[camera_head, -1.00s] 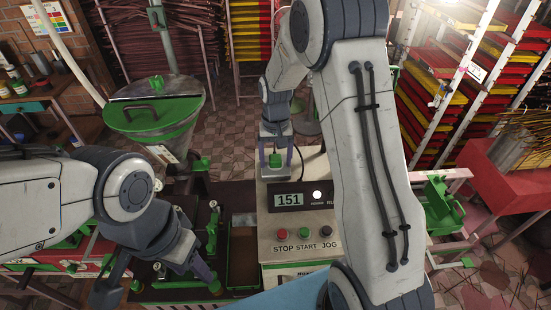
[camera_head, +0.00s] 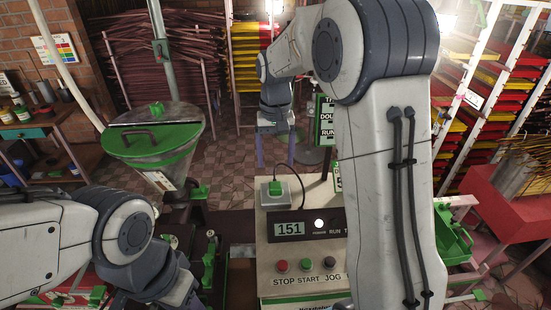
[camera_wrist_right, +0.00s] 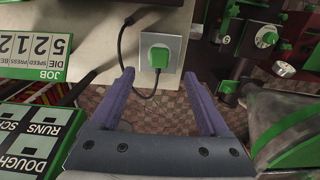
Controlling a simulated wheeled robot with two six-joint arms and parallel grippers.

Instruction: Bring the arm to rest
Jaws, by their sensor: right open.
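My right gripper (camera_head: 275,155) hangs in the upper middle of the head view, beyond the far edge of the control cabinet (camera_head: 300,262). Its two purple fingers are apart with nothing between them. In the right wrist view the open gripper (camera_wrist_right: 160,80) shows its fingers on either side of a gap, with a green knob (camera_wrist_right: 158,57) on a grey plate in line with it. The knob also shows in the head view (camera_head: 276,187), apart from the gripper. My left arm bends down at the lower left; its fingertips are hidden or cut off.
A green-lidded hopper (camera_head: 150,150) stands left. A sign board (camera_head: 325,120) stands close to the right gripper. Racks of trays (camera_head: 500,90) and a red table (camera_head: 510,205) are right. Tiled floor lies open behind.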

